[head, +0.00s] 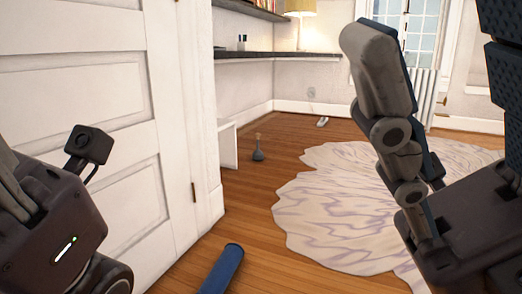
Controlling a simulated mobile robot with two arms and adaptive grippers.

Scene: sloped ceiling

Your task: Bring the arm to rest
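My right gripper (445,55) is raised large at the right of the head view. Its fingers stand wide apart with nothing between them, so it is open and empty. One finger is cut off by the right edge. My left arm's wrist part, with a small camera and a lit strip, is at the lower left. The fingertips of my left gripper are not visible there, so its opening cannot be seen.
A white panelled door (85,50) stands close on the left. A pale wavy-patterned rug (330,220) lies on the wooden floor (240,200).

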